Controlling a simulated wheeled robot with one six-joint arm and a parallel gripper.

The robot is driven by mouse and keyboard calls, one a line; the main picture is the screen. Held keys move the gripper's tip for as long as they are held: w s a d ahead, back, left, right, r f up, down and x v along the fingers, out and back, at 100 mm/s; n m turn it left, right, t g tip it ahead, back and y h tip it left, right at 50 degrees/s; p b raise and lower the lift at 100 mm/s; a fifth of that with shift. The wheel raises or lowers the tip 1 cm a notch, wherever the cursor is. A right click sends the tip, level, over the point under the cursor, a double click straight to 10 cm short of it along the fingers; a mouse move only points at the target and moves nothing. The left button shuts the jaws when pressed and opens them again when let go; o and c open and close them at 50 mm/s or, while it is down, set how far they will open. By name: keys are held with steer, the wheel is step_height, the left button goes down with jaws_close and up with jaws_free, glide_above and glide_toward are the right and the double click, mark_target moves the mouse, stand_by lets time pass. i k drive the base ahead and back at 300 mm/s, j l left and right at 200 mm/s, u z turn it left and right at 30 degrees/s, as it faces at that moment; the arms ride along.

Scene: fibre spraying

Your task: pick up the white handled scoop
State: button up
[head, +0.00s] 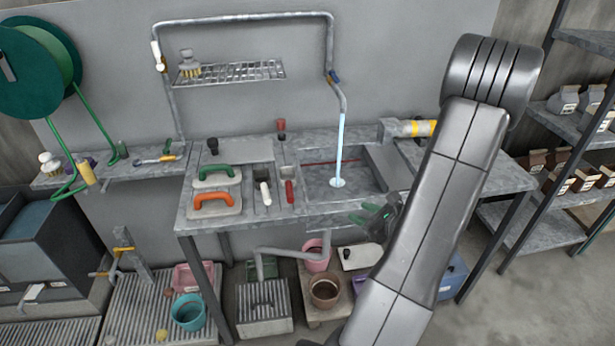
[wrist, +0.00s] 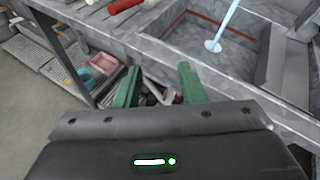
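The white handle (head: 265,193) of what looks like the scoop stands in a narrow bin in the bench top, left of a red handle (head: 290,192). The scoop's lower part is hidden. In the wrist view a white end (wrist: 150,3) shows at the top edge beside the red handle (wrist: 122,5). My gripper (head: 366,212) is at the bench's front edge, to the right of the white handle and apart from it. In the wrist view its two green fingers (wrist: 158,84) stand apart with nothing held between them.
Green-handled (head: 214,172) and orange-handled (head: 213,199) floats lie left of the bins. A sink (head: 345,183) with a water stream (head: 341,145) lies right of them. Below the bench are a pink bucket (head: 316,255), a brown pot (head: 324,291) and a grated box (head: 265,318).

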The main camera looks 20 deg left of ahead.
mark_target(261, 177)
steer(key=j+z, duration=0.15)
steer(key=j, duration=0.3)
steer(key=k+j+z, duration=0.2)
steer(key=j, duration=0.2)
steer(key=j+z, duration=0.15)
steer(key=j, duration=0.3)
steer(key=k+j+z, duration=0.15)
steer(key=j, duration=0.25)
steer(key=k+j+z, duration=0.2)
steer(key=j, duration=0.2)
